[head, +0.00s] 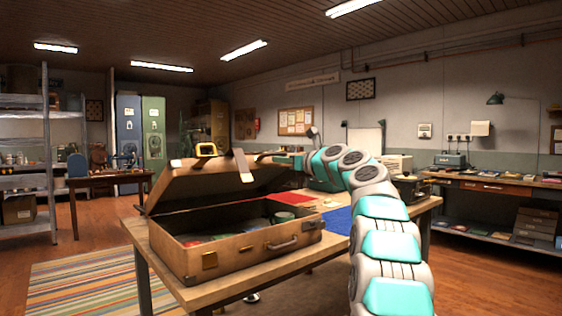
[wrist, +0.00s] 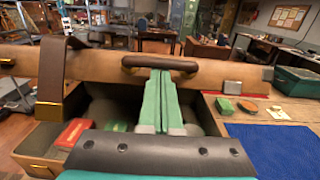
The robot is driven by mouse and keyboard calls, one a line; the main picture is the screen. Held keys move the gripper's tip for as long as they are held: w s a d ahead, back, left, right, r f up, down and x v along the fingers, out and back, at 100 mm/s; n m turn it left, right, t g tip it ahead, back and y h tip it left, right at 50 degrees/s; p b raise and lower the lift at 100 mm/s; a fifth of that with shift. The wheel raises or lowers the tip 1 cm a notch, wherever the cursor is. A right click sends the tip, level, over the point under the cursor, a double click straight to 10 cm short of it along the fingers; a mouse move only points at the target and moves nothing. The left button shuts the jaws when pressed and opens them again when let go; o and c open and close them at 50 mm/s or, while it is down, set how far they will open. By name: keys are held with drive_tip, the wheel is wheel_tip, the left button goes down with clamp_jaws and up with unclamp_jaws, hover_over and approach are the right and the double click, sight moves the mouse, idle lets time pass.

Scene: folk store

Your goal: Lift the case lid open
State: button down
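The tan case (head: 235,245) stands on a wooden table with its lid (head: 190,185) tilted up and a wide gap below it. A dark strap (head: 243,165) hangs over the lid's edge; it also shows in the wrist view (wrist: 55,72). My gripper (head: 272,157) is at the lid's raised edge. In the wrist view its green fingers (wrist: 159,75) are together, with their tips at the lid's dark handle (wrist: 160,63). I cannot tell whether the tips are under the handle or only touching it. Part of the gripper is hidden in the head view.
Inside the case lie small coloured items, including a red box (wrist: 75,133). A blue cloth (wrist: 275,148) and small objects lie on the table beside it. A striped rug (head: 85,285) covers the floor at left. A metal shelf (head: 48,150) stands farther left.

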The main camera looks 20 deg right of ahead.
drive_tip(key=v, duration=1.1)
idle(0.6)
